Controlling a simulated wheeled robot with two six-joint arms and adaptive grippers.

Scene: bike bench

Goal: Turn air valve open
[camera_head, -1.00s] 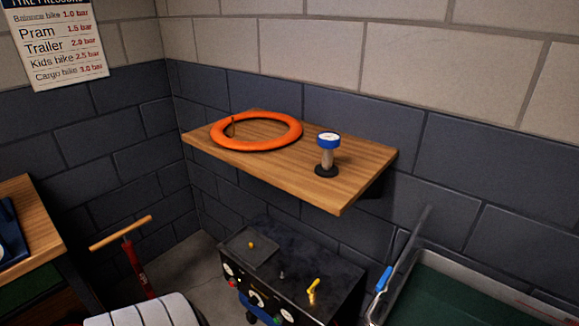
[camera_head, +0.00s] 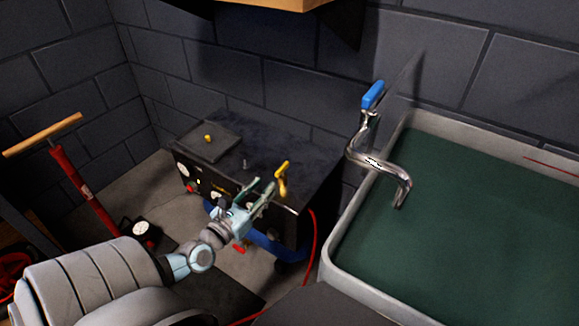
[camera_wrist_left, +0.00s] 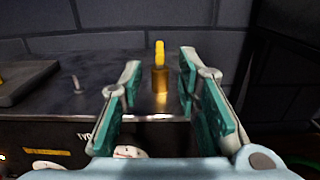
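The air valve (camera_head: 282,179) has a small yellow lever and stands at the front right of the dark compressor box's top. In the left wrist view the valve (camera_wrist_left: 159,78) shows its yellow lever upright on a brass stem. My left gripper (camera_head: 264,190) is just left of the valve in the head view. In the left wrist view its two green-padded fingers are apart, with the valve seen in the gap between them. No contact with the lever is visible. My right gripper is not in view.
The compressor box (camera_head: 250,140) has gauges and knobs on its front and a yellow knob (camera_head: 208,138) on top. A basin (camera_head: 345,252) with a chrome tap (camera_head: 378,165) is on the right. A red pump (camera_head: 75,178) stands left. A wooden shelf (camera_head: 262,3) hangs above.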

